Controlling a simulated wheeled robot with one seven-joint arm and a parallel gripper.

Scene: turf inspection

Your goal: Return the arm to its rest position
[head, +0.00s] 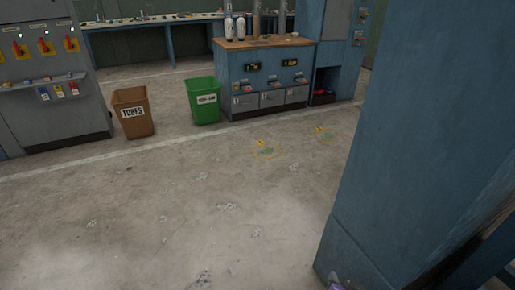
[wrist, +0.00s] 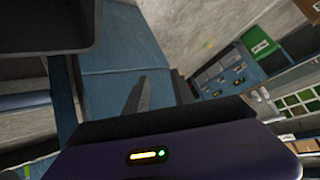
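My arm barely shows in the head view; only a small purple piece (head: 337,284) is visible at the bottom edge, by the foot of a blue column. In the wrist view, a purple housing with a lit yellow bar and a green light (wrist: 170,155) fills the bottom, with a dark bar along its upper edge. I take this to be part of my gripper. The wrist picture is strongly tilted.
A large blue column (head: 410,130) blocks the right side of the head view. A brown bin (head: 133,112), a green bin (head: 203,100), a blue workbench cabinet (head: 265,75) and a grey switch cabinet (head: 50,75) stand farther back. The concrete floor (head: 160,215) between is open.

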